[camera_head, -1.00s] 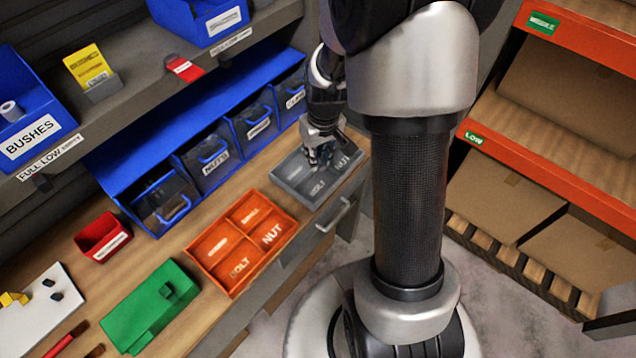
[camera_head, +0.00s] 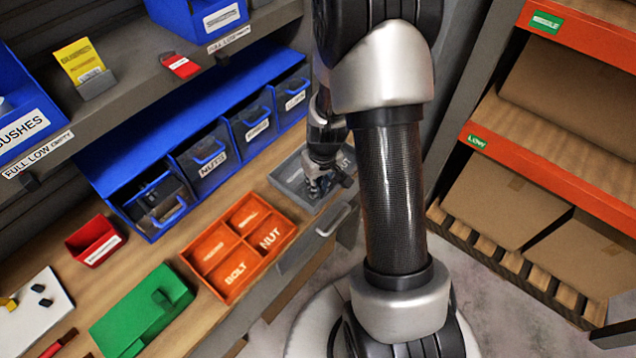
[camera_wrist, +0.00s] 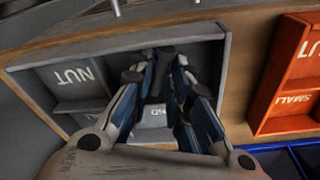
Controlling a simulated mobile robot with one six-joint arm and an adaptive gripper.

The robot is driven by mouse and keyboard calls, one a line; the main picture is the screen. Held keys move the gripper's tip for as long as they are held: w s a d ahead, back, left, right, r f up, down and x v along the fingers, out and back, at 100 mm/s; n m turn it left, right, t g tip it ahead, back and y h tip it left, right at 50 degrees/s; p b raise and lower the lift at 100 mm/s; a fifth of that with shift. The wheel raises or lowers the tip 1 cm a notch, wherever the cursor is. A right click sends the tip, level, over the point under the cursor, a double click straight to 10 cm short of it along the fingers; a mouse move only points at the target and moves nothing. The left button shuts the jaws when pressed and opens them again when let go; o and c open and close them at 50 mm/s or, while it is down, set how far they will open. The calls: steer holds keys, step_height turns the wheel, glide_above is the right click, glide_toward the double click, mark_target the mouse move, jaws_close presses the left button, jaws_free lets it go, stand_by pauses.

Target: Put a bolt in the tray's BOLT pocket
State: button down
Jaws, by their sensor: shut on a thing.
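The grey tray (camera_head: 283,180) stands on the bench's far right end. In the wrist view the grey tray (camera_wrist: 215,62) shows a NUT pocket at left; its other lettering is mostly covered by my fingers. My gripper (camera_head: 316,187) is over the tray's near part. In the wrist view my gripper (camera_wrist: 165,75) is shut on a small dark piece (camera_wrist: 165,56), which looks like a bolt. The BOLT lettering of the grey tray is hidden behind my gripper. I cannot tell whether the piece touches the tray floor.
An orange tray (camera_head: 189,258) with BOLT and NUT pockets stands to the left. Blue bins (camera_head: 165,215), one marked NUTS, line the back. Orange-edged shelves (camera_head: 560,180) with cartons are at right.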

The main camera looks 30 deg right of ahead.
steer(key=shift+f, duration=0.15)
steer(key=c, duration=1.8)
jaws_free()
step_height(320, 180, up, 12)
steer(key=s+r+p, duration=0.1)
steer(key=s+p, duration=0.1)
steer(key=p, duration=0.1)
step_height(320, 180, up, 7)
steer(key=t, duration=0.1)
glide_above(320, 192)
steer(key=s+a, duration=0.2)
steer(key=a, duration=0.2)
steer(key=s+a+r+t, duration=0.1)
steer(key=s+a+r, duration=0.3)
steer(key=s+r, duration=0.2)
steer(key=s+a+r+t, duration=0.1)
steer(key=s+a+r, duration=0.3)
steer(key=s, duration=0.5)
step_height(320, 192, up, 3)
steer(key=shift+s+f+n, duration=0.2)
steer(key=shift+s+n, duration=0.05)
steer(key=shift+n, duration=0.05)
